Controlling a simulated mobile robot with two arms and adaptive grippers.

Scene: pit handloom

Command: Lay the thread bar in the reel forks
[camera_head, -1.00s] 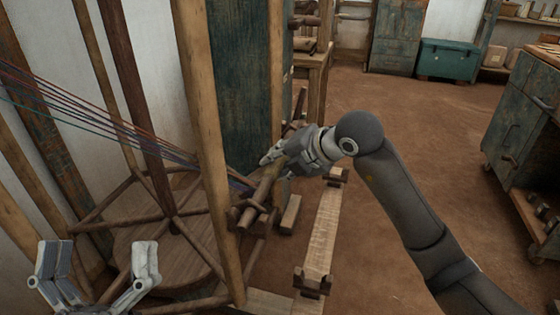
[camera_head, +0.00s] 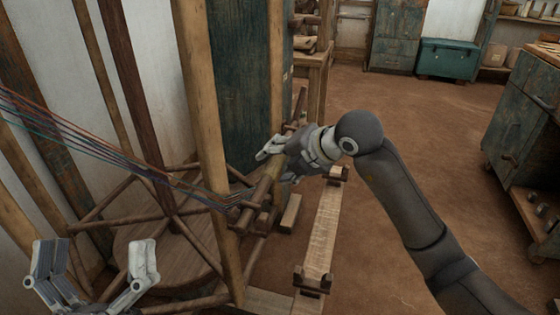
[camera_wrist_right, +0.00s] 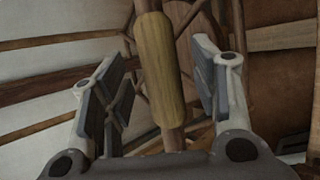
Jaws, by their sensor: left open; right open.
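The thread bar (camera_head: 264,190), a pale wooden roller on a darker shaft, lies at the right side of the wooden reel, just behind an upright post. Coloured threads (camera_head: 120,150) run down to its near end. Dark wooden pieces that look like a reel fork (camera_head: 238,214) are at that end; I cannot tell how it is seated. My right gripper (camera_head: 272,164) is open at the bar's far end. In the right wrist view the bar (camera_wrist_right: 158,68) passes between the spread fingers, apart from both. My left gripper (camera_head: 97,246) is open and empty at lower left.
A long plank (camera_head: 322,232) with dark notched blocks at its ends stands on the floor, right of the reel. The round reel base (camera_head: 150,250) and upright posts (camera_head: 205,130) crowd the left. The brown floor (camera_head: 410,130) at right is mostly open. A cabinet (camera_head: 520,130) stands far right.

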